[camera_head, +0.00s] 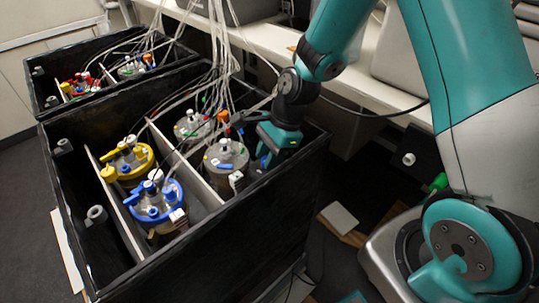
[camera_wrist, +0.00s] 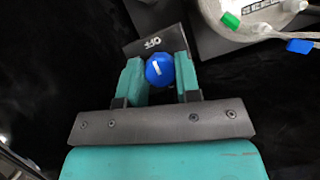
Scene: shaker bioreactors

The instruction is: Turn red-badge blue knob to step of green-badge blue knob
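A blue knob (camera_wrist: 159,69) with a white pointer line shows in the wrist view, on a dark plate (camera_wrist: 142,47) with white step marking that appears upside down. My gripper (camera_wrist: 161,75) has a teal finger on each side of the knob, with no clear gap at either side. In the head view my gripper (camera_head: 268,160) reaches down into the right end of the near black box, and the knob is hidden there. No red badge or green badge is readable beside a knob, and I cannot make out a second blue knob in either view.
The near black box (camera_head: 225,215) holds a blue-lidded vessel (camera_head: 155,203), a yellow-lidded vessel (camera_head: 128,158) and grey-lidded vessels (camera_head: 226,154) with tubes overhead. One vessel (camera_wrist: 247,14) with green and blue clips lies close to my gripper. Another black box (camera_head: 45,88) stands behind.

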